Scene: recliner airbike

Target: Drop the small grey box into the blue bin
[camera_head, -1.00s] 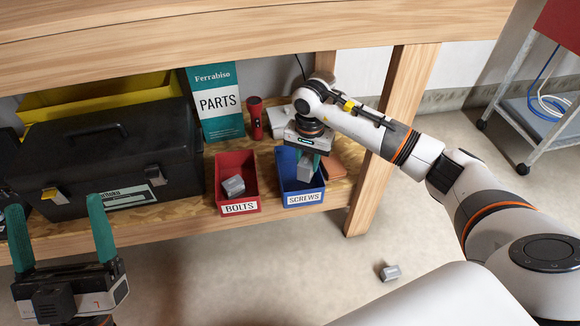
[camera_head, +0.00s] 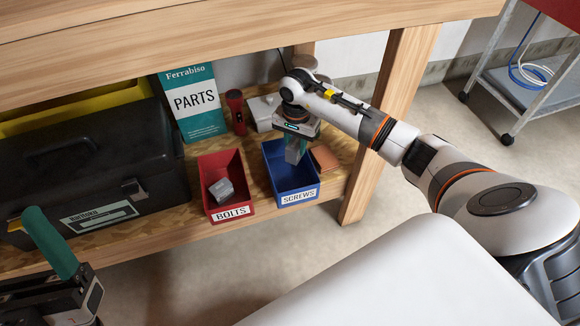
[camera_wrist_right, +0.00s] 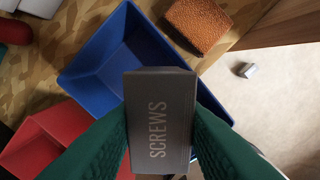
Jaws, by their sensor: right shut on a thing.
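My right gripper (camera_head: 295,147) is shut on the small grey box (camera_head: 292,154), held over the back part of the blue bin (camera_head: 296,184). In the right wrist view the box (camera_wrist_right: 160,120), lettered "SCREWS", sits between the two green fingers, with the blue bin (camera_wrist_right: 95,65) beneath it. The bin, labelled "SCREWS", stands on the low wooden shelf; its visible floor looks empty. In the head view I cannot tell whether the box's bottom is below the rim. My left gripper (camera_head: 50,243) is at the lower left; one green finger shows, standing alone, and the other is outside the picture.
A red bin (camera_head: 208,172) labelled "BOLTS", holding a grey box (camera_head: 221,190), stands left of the blue bin. A brown block (camera_head: 324,158) lies to its right, by the table leg (camera_head: 372,150). A black toolbox (camera_head: 90,165) fills the left.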

